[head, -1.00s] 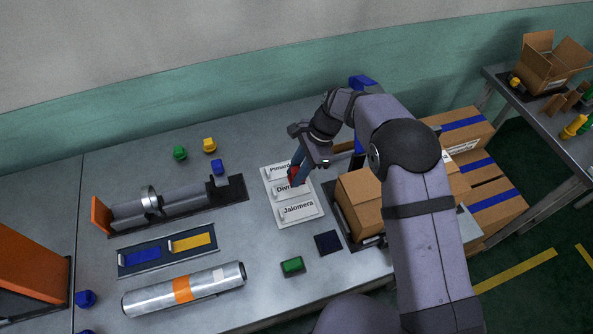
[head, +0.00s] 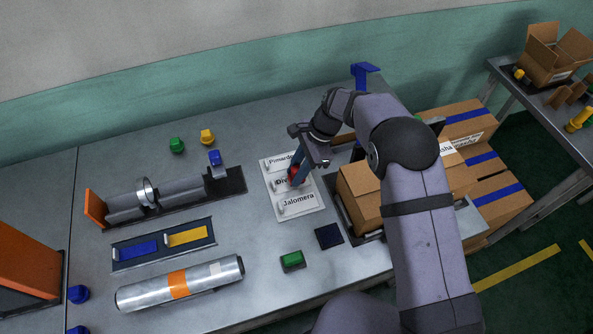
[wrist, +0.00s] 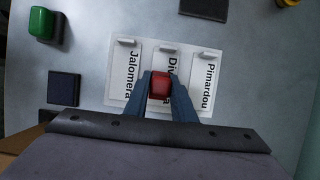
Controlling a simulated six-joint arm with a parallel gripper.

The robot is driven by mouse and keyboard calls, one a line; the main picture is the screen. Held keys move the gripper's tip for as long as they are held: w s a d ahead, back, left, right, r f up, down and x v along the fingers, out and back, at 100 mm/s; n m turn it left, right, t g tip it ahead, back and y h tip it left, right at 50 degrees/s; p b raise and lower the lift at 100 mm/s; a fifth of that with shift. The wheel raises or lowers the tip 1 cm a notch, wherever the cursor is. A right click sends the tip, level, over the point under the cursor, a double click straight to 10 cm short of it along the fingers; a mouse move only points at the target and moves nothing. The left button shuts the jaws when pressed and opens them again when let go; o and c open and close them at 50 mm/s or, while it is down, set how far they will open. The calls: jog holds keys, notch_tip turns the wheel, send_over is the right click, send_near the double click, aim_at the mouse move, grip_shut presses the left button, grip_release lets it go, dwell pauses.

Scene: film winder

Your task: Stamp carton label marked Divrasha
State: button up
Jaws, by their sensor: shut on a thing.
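A white label board (head: 318,208) lies flat on the bench with cards reading Pimardou, Div… and Jalomera. The middle card (wrist: 167,57), starting "Div" and partly hidden, is behind the red stamp (wrist: 160,85) in the wrist view. My gripper (head: 296,174) is shut on this red stamp and holds it over the middle card. Whether the stamp touches the card I cannot tell. A white label ending in "sha" (head: 446,148) shows on a carton behind my arm.
A dark square pad (head: 328,237) and a green block (head: 292,260) lie in front of the board. A winder (head: 165,200), a tray with blue and yellow strips (head: 163,244) and a silver roll (head: 180,284) are left. Stacked cartons (head: 500,200) stand right.

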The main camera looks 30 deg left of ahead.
jog(key=shift+f+b, duration=0.3)
jog(key=shift+f, duration=0.3)
dwell(1.2)
jog(key=shift+r+p, duration=2.8)
jog(key=shift+r, duration=0.75)
jog(key=shift+d+r, duration=0.15)
jog(key=shift+d, duration=0.15)
jog(key=s+d+r+n+p, duration=0.1)
jog(key=s+d+r, duration=0.15)
jog(key=d, duration=0.45)
jog(key=s+d+r+n+p, duration=0.1)
jog(key=s+d+r+n, duration=0.15)
jog(key=d, duration=0.35)
jog(key=w+d+n+h+b, duration=0.1)
jog(key=w+d+n, duration=0.1)
jog(key=d, duration=1)
jog(key=w+d+f+n+g+h+b, duration=0.1)
jog(key=w+d+n+h, duration=0.1)
jog(key=d, duration=1.1)
jog(key=shift+w+n, duration=0.75)
jog(key=shift+w, duration=0.3)
